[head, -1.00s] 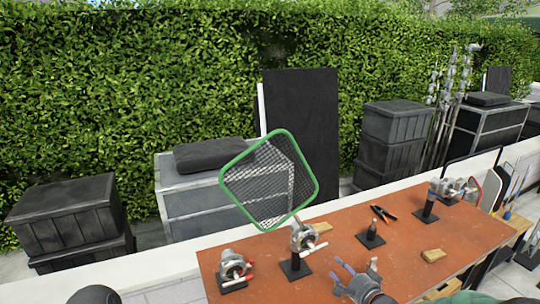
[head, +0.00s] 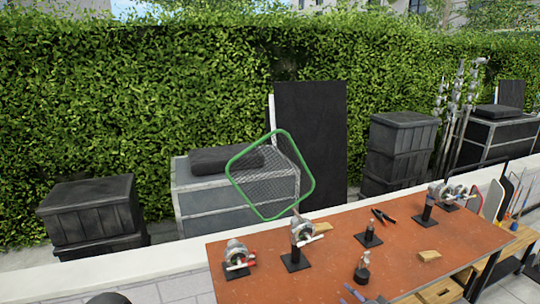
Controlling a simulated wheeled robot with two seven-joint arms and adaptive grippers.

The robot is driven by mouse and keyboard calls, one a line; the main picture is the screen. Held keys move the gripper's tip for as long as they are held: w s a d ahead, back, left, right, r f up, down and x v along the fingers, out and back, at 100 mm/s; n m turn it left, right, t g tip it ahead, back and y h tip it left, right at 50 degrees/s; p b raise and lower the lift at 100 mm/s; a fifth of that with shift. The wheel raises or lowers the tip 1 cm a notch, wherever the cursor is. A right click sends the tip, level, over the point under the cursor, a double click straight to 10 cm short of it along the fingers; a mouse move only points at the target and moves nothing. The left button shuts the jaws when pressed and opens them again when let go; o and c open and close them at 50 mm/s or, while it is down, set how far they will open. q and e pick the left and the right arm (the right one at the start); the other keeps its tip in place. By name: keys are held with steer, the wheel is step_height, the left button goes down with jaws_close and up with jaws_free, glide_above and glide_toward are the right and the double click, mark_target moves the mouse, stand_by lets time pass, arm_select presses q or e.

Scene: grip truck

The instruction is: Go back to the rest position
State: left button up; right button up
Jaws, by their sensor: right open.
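My right gripper (head: 364,297) shows only by its bluish fingertips at the bottom edge of the head view. The fingers are apart with nothing seen between them, in front of the orange-brown table (head: 345,240). A small dark grey fitting with a round top (head: 362,267) stands on the table just behind the fingertips, apart from them in the picture. A green-framed mesh screen (head: 240,159) stands tilted above a clamp on a black-based stand (head: 297,262). My left gripper is not in view.
Another clamp (head: 237,255) stands at the table's left end. A black post (head: 369,236), pliers (head: 383,217), a wooden block (head: 429,255) and a clamp stand (head: 424,212) lie or stand further right. Dark crates (head: 92,210) and a low white wall are behind.

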steer(key=s+a+f+n+g+b, duration=0.1)
steer(key=s+a+f+g, duration=0.2)
steer(key=f, duration=0.5)
steer(key=s+a+f+n+g+h+b, duration=0.1)
steer(key=s+a+f+n+g, duration=0.15)
steer(key=s+f, duration=0.4)
steer(key=s+a+f+n+g+b, duration=0.1)
steer(key=s+a+f+g, duration=0.2)
steer(key=f, duration=0.5)
steer(key=s+a+f+n+g, duration=0.2)
steer(key=s+f, duration=0.3)
steer(key=s, duration=0.4)
steer(key=s+a+f+n+g+b, duration=0.1)
steer(key=s+a+f+n+g, duration=0.2)
steer(key=s, duration=0.7)
step_height(320, 180, down, 2)
steer(key=shift+a+f, duration=0.15)
steer(key=shift+a, duration=0.85)
steer(key=shift+s, duration=0.1)
